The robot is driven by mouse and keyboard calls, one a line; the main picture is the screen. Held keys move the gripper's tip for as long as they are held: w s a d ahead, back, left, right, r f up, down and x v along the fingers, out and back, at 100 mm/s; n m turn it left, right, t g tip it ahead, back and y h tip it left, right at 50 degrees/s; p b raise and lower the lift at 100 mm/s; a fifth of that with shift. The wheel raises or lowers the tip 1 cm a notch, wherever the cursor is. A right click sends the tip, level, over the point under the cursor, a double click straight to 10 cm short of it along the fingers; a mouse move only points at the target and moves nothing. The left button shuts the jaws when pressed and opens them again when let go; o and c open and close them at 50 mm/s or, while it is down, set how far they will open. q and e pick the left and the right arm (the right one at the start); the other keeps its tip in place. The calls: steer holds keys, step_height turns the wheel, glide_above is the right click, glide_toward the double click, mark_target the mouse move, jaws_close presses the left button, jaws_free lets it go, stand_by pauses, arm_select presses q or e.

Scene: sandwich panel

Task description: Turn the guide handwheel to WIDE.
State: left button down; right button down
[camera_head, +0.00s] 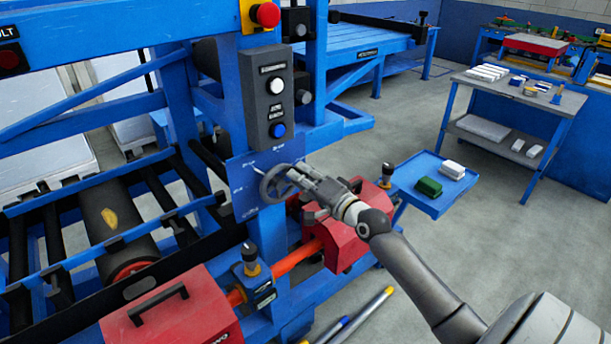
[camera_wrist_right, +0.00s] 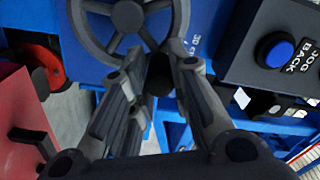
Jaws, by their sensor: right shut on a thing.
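The guide handwheel (camera_head: 268,189) is a dark grey spoked wheel on a blue plate (camera_head: 240,172) at the front of the blue machine. It also shows at the top of the right wrist view (camera_wrist_right: 84,38). My right gripper (camera_head: 292,177) reaches it from the right and is shut on it at the rim's right side. In the wrist view, the fingers (camera_wrist_right: 158,78) close around a dark handle-like part at the lower rim, which they partly hide. My left gripper is not in view.
A control box (camera_head: 267,100) with white and blue buttons stands just above the wheel. A red housing (camera_head: 345,240) is close below my right gripper. A blue tray (camera_head: 420,194) with green and white blocks is to the right. Open floor lies further right.

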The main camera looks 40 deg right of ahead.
mark_target(280, 170)
steer(key=n, duration=0.1)
steer(key=a+r+n+p, duration=0.1)
steer(key=n, duration=0.1)
steer(key=n+p, duration=0.1)
steer(key=shift+a+r+n, duration=0.3)
steer(key=shift+a, duration=0.1)
steer(key=a+n+p, duration=0.1)
steer(key=n, duration=0.1)
steer(key=shift+s+n, duration=0.1)
steer(key=shift+n, duration=0.2)
steer(key=shift+a+n, duration=0.25)
steer(key=shift+n, duration=0.15)
steer(key=shift+a+f, duration=0.1)
steer(key=c, duration=1.3)
jaws_free()
steer(key=shift+a, duration=0.1)
